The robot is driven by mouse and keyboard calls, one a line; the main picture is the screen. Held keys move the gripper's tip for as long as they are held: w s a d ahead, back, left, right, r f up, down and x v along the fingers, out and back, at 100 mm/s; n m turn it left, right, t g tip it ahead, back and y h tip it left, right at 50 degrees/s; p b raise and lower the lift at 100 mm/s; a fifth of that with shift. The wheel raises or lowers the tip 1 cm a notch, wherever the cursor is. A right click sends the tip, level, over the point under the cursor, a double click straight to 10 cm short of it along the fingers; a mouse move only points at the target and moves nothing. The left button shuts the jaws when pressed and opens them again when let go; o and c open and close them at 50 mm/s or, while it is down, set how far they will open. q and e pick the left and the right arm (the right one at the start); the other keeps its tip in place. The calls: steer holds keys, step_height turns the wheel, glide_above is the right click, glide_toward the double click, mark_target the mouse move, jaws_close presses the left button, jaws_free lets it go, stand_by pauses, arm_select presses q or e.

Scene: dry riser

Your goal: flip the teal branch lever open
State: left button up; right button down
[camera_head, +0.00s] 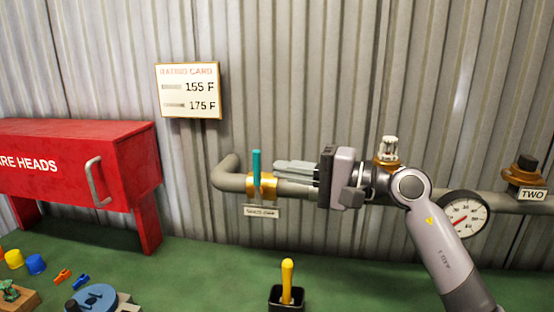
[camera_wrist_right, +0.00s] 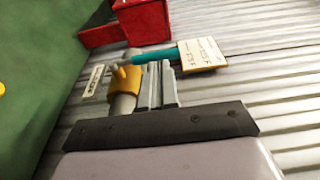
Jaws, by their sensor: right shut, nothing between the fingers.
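The teal branch lever (camera_head: 256,166) stands upright, across the grey pipe, on a brass valve body (camera_head: 262,186). A small label plate hangs below the valve. In the right wrist view the teal lever (camera_wrist_right: 155,55) and the brass valve (camera_wrist_right: 125,84) lie just beyond the fingertips. My right gripper (camera_head: 278,168) is shut and empty, pointing left along the pipe, close to the right of the lever. The gripper also shows in the wrist view (camera_wrist_right: 157,68), its fingers together beside the lever. Whether it touches the lever I cannot tell. My left gripper is not in view.
The grey pipe (camera_head: 228,178) runs along the corrugated wall, with a pressure gauge (camera_head: 465,215) and a second fitting (camera_head: 522,172) at right. A red cabinet (camera_head: 130,165) stands at left. A yellow-handled tool (camera_head: 287,280) stands in a black holder below. Small parts lie at lower left.

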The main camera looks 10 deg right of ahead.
mark_target(257, 175)
steer(key=shift+x, duration=1.2)
steer(key=shift+r+p, duration=0.1)
steer(key=shift+p, duration=0.25)
